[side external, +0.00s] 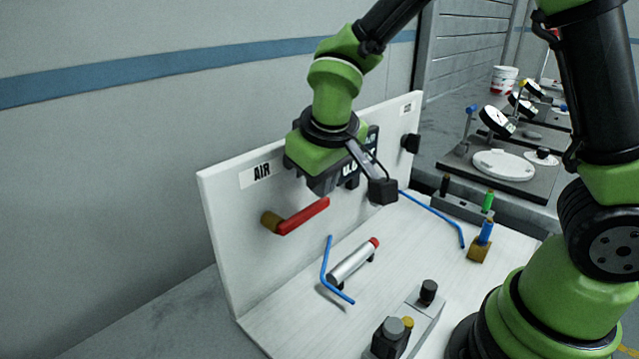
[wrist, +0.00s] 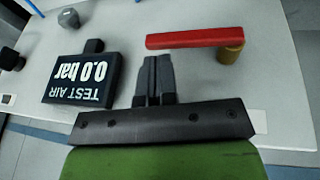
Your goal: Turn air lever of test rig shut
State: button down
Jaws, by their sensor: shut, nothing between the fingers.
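The air lever is a red bar (side external: 304,216) on a brass pivot (side external: 270,222), mounted on the white upright panel below the AIR label (side external: 262,172). It extends right from the pivot, roughly level along the panel. The wrist view shows the red lever (wrist: 195,38) and its brass pivot (wrist: 230,51) too. My gripper (wrist: 158,60) is shut and empty. Its fingertips appear just short of the lever's free-end half in the wrist view; I cannot tell whether they touch. In the side view my gripper (side external: 322,188) is above the lever's free end, its fingertips hard to make out.
A dark display reading "TEST AIR 0.0 bar" (wrist: 84,80) is beside my gripper, partly hidden in the side view. A dark knob (side external: 410,143) sits at the panel's right. Below are a silver cylinder (side external: 352,262), blue tubes (side external: 326,265) and a black-knobbed block (side external: 428,292).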

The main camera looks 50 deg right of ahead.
jog(key=shift+r, duration=0.45)
notch_tip(320, 180, up, 11)
jog(key=s+d, duration=0.2)
jog(key=s, duration=0.1)
jog(key=s+m+t+y, duration=0.3)
jog(key=s+y, duration=0.1)
jog(key=s, duration=0.9)
jog(key=shift+s+a+m+t, duration=0.25)
jog(key=shift+m+t, duration=0.15)
jog(key=shift+f, duration=0.1)
